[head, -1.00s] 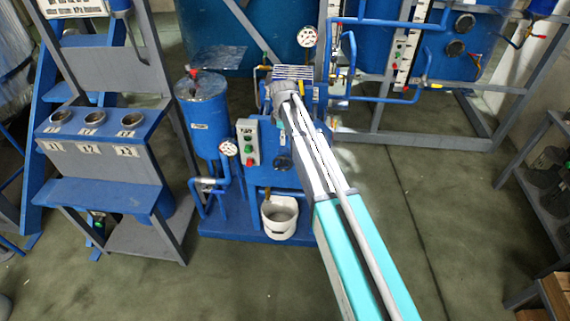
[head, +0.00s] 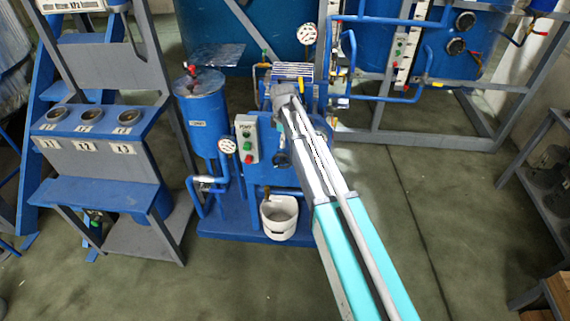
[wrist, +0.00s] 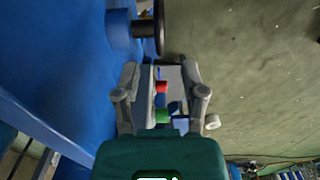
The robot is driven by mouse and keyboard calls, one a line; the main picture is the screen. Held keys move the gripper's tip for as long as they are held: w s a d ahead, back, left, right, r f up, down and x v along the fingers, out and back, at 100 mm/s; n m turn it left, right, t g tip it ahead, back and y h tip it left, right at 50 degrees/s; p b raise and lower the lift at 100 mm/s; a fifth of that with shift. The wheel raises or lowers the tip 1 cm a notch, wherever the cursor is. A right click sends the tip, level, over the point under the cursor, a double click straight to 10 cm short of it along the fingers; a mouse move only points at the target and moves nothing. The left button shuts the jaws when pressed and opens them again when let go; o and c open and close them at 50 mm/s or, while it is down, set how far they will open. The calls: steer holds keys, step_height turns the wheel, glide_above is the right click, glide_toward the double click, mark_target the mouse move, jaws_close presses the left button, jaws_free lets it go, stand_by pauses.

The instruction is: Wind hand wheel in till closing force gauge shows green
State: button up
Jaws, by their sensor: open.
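A dark round hand wheel (head: 281,160) sits on the front of the blue machine, partly beside my arm. In the wrist view a dark wheel (wrist: 159,28) shows edge-on at the top, on a blue hub (wrist: 118,28). My gripper (wrist: 160,72) is open and empty, its fingertips below the wheel in that picture and apart from it. A white dial gauge (head: 227,145) is on the machine's left and another gauge (head: 307,34) is above. Neither reading is legible, and I cannot tell which shows closing force.
A control box (head: 247,139) with red and green buttons stands left of the wheel; its buttons show between my fingers in the wrist view. A blue tank (head: 203,115) and a white bucket (head: 279,217) are close by.

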mark_target(284, 160)
steer(key=shift+f+b, duration=5)
steer(key=shift+f, duration=0.3)
jaws_close()
